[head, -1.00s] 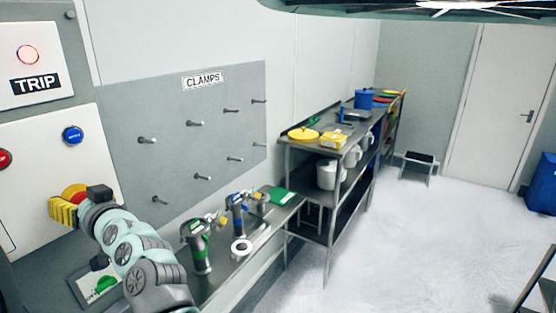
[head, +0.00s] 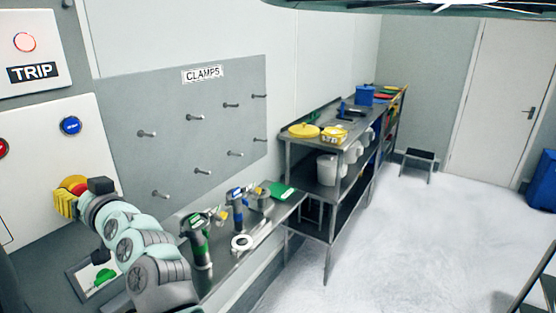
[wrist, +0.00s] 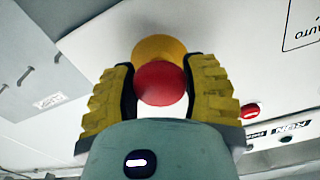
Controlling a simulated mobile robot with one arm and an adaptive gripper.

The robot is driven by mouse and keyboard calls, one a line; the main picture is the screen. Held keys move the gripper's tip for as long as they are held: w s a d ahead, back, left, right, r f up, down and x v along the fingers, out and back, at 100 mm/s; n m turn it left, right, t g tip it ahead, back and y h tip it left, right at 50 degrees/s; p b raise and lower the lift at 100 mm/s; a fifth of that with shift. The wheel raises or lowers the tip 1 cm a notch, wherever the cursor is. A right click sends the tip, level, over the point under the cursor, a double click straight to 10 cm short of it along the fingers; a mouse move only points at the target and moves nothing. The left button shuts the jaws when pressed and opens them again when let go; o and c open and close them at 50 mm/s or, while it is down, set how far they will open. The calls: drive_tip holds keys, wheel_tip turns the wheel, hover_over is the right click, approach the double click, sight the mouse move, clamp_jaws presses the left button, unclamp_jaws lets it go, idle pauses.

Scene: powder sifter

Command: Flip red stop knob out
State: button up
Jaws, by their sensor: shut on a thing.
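The red stop knob (wrist: 160,84) sits on a yellow round base (wrist: 158,47) on the pale panel. It also shows in the head view at the lower left (head: 74,181), partly hidden behind my gripper. My gripper (wrist: 162,66) has ribbed yellow fingers, one on each side of the red knob, and is shut on it. In the head view the yellow fingers (head: 63,203) are up against the panel beside the knob. Whether the knob is pushed in or out cannot be told.
A blue button (head: 70,126) is above the knob, and another red button (head: 2,148) is at the left edge. A green button (head: 104,277) is below my arm. A bench with clamps (head: 238,210) stands to the right.

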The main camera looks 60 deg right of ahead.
drive_tip(key=shift+r, duration=0.1)
drive_tip(key=o, duration=1.3)
drive_tip(key=shift+s, duration=0.1)
drive_tip(key=shift+o, duration=0.2)
drive_tip(key=s, duration=1.2)
drive_tip(key=shift+d, duration=0.25)
